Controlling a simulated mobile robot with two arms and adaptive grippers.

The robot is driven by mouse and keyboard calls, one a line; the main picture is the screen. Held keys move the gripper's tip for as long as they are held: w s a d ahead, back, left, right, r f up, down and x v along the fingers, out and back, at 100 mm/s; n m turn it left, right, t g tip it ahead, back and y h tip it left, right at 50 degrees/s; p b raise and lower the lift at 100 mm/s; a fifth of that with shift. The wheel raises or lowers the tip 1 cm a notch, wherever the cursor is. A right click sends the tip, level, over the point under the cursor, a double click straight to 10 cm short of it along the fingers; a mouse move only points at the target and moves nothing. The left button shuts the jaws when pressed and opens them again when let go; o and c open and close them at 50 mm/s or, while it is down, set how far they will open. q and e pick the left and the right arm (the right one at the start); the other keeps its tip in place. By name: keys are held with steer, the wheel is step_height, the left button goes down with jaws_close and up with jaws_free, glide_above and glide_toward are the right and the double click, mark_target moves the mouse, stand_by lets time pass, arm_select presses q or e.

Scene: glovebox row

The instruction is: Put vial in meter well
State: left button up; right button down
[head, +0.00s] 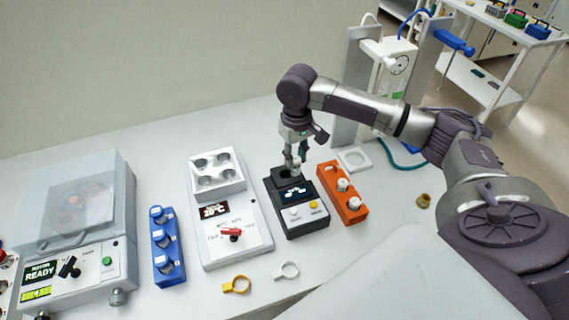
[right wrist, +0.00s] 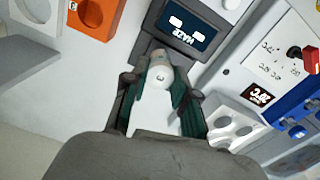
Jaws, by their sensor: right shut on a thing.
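The meter (head: 296,222) is a dark box with a lit display, two buttons on its front and a dark well block (head: 283,175) at its back. My right gripper (head: 293,162) points down right over this block. In the right wrist view, my right gripper (right wrist: 158,88) is shut on a white-capped vial (right wrist: 160,76), with a green-lined finger on each side. The meter's display (right wrist: 187,27) shows just beyond it. The fingers hide the well mouth, so I cannot tell how far the vial is inside it. My left gripper is not in view.
An orange rack (head: 333,188) with white-capped vials stands close right of the meter. A heater block (head: 254,238) with a red knob stands left. Beyond it are a blue rack (head: 170,270) and a centrifuge (head: 110,205).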

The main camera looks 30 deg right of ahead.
mark_target(286, 167)
steer(key=w+f, duration=0.1)
steer(key=f+p, duration=0.1)
steer(key=f, duration=0.1)
steer(key=w+a+f, duration=0.1)
steer(key=f, duration=0.1)
steer(key=shift+w+p, duration=0.3)
steer(key=shift+f, duration=0.45)
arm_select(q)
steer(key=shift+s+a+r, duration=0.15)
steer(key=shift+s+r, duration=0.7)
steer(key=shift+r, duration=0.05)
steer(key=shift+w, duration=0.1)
arm_select(e)
steer(key=c, duration=0.9)
jaws_free()
steer(key=shift+f, duration=0.1)
